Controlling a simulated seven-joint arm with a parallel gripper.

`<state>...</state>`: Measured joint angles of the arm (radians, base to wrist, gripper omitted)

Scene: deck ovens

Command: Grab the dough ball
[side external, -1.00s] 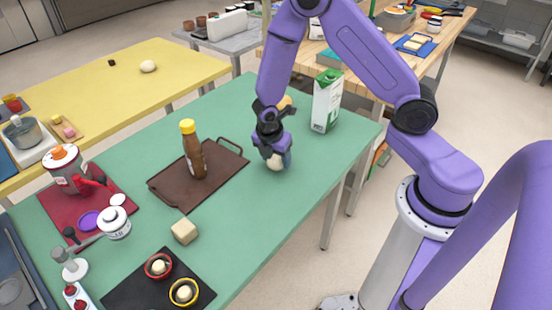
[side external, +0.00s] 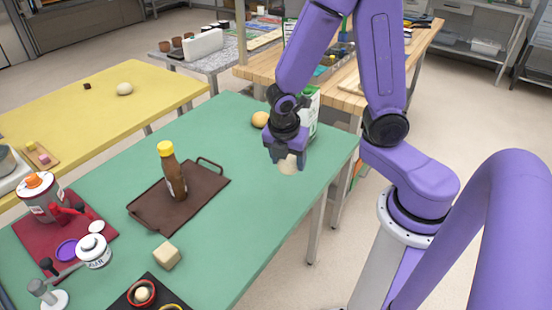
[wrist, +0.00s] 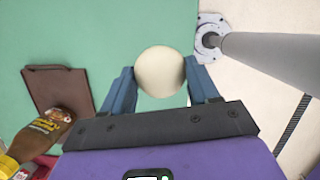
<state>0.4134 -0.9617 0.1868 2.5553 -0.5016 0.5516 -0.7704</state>
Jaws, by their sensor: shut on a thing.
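The pale cream dough ball (side external: 288,166) is between the fingers of my gripper (side external: 287,158), low in the jaws. In the wrist view the round dough ball (wrist: 160,71) sits between the two blue-grey fingertips (wrist: 161,80), one on each side. My gripper is shut on it. In the side view the ball hangs near the right edge of the green table (side external: 245,215), seemingly above its surface.
A brown tray (side external: 208,190) with a yellow-capped sauce bottle (side external: 172,172) stands left of my gripper. A white-green carton (side external: 312,112) is partly hidden behind my gripper. An orange-yellow round item (side external: 260,119) lies at the back.

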